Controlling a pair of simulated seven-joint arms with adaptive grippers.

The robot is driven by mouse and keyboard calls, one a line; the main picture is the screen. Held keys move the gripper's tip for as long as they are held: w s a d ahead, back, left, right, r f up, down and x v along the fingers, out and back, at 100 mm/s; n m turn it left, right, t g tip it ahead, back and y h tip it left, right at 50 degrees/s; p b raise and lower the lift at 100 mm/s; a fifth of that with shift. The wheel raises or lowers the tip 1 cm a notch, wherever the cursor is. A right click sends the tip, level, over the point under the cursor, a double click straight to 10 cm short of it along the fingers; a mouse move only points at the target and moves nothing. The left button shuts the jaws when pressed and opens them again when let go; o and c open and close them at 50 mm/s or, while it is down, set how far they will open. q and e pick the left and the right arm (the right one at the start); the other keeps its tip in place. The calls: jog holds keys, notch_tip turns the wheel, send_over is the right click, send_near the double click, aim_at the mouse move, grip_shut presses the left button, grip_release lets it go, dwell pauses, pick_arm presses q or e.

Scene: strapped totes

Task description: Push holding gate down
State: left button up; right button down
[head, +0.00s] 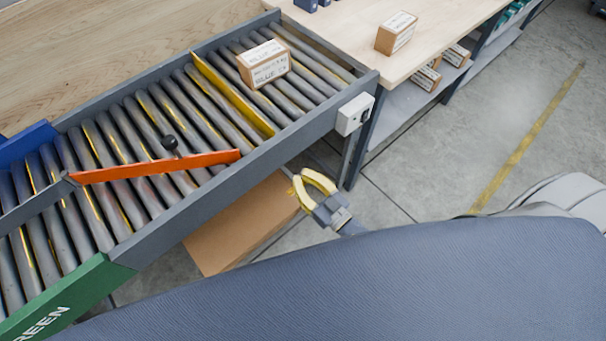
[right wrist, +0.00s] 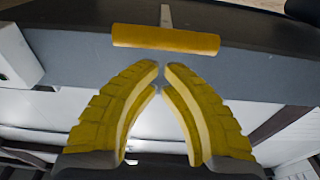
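The yellow holding gate (head: 232,95) is a long bar lying across the conveyor rollers. My right gripper (head: 299,177) is in front of the conveyor's near side rail, apart from the gate in the head view. In the right wrist view its two yellow fingers (right wrist: 161,70) converge with their tips almost together and nothing between them. A yellow rounded bar (right wrist: 165,39) is just beyond the tips, in front of a grey rail; I cannot tell whether it is part of the gate. My left gripper is out of view.
A labelled box (head: 263,64) sits on the rollers behind the gate. A white control box (head: 354,114) is on the near rail. A brown carton (head: 235,228) stands below the conveyor.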

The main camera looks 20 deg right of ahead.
jog(key=shift+s+f, duration=0.1)
jog(key=shift+f, duration=0.4)
notch_tip(320, 180, down, 7)
jog(key=shift+r, duration=0.2)
dwell(0.3)
jog(key=r, duration=0.4)
jog(key=shift+w+a, duration=0.1)
jog(key=shift+w, duration=0.3)
jog(key=v, duration=1)
jog(key=shift+f, duration=0.1)
